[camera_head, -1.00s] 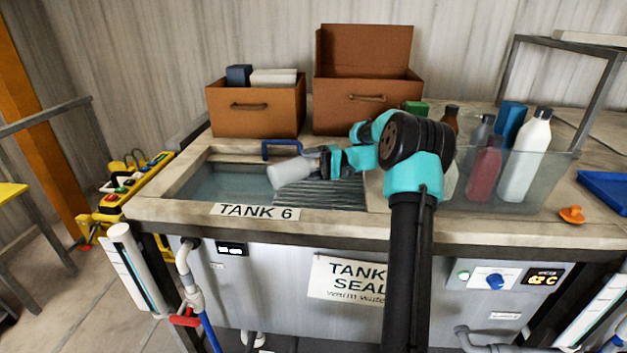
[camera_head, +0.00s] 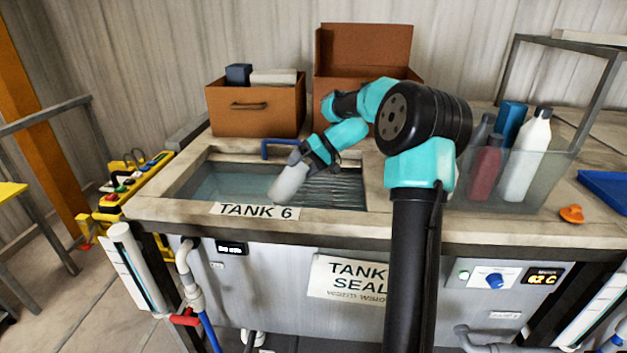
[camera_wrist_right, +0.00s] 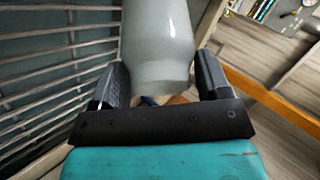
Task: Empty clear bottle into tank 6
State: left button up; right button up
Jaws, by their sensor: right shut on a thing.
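The clear bottle (camera_head: 289,181) is a pale, frosted body held over the tank 6 basin (camera_head: 225,181). It is tilted, with its lower-left end pointing down toward the water and the front rim. My right gripper (camera_head: 302,158) is shut on it at its upper end. In the right wrist view the bottle (camera_wrist_right: 158,45) sits between the two dark fingers (camera_wrist_right: 160,82). I cannot tell whether liquid is leaving it. The "TANK 6" label (camera_head: 254,211) is on the front rim. My left gripper is not in view.
A clear bin (camera_head: 540,185) with several bottles, including a white one (camera_head: 526,155) and a red one (camera_head: 485,167), stands right of my arm. Brown boxes (camera_head: 255,112) stand behind the tank. A ribbed rack (camera_head: 335,188) fills the basin's right part. A blue handle (camera_head: 281,143) is at the back rim.

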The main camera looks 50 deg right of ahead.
aim_at(279, 178)
jog(key=shift+a+f+h, duration=0.15)
jog(key=shift+f+h, duration=0.1)
jog(key=shift+h, duration=0.05)
jog(key=shift+w+a+n+g+h, duration=0.1)
jog(key=shift+a+n+g+h, duration=0.3)
jog(key=shift+h, duration=0.5)
jog(key=shift+w+a+r+h, duration=0.15)
jog(key=shift+a+r+h, duration=0.35)
jog(key=shift+a+h, duration=0.25)
jog(key=shift+w+a+r+h, duration=0.1)
jog(key=shift+a+r+h, duration=0.35)
jog(key=shift+a+h, duration=0.25)
jog(key=shift+w+a+f+n+g+h, duration=0.1)
jog(key=shift+a+f+n+g+h, duration=0.1)
jog(key=shift+a+h, duration=0.35)
jog(key=shift+w+a+f+n+g+h, duration=0.1)
jog(key=shift+a+f+n+g+h, duration=0.1)
jog(key=shift+a+h, duration=0.3)
jog(key=shift+w+a+f+n+g+h, duration=0.1)
jog(key=shift+a+n+g+h, duration=0.1)
jog(key=shift+a+h, duration=0.35)
jog(key=shift+h, duration=0.25)
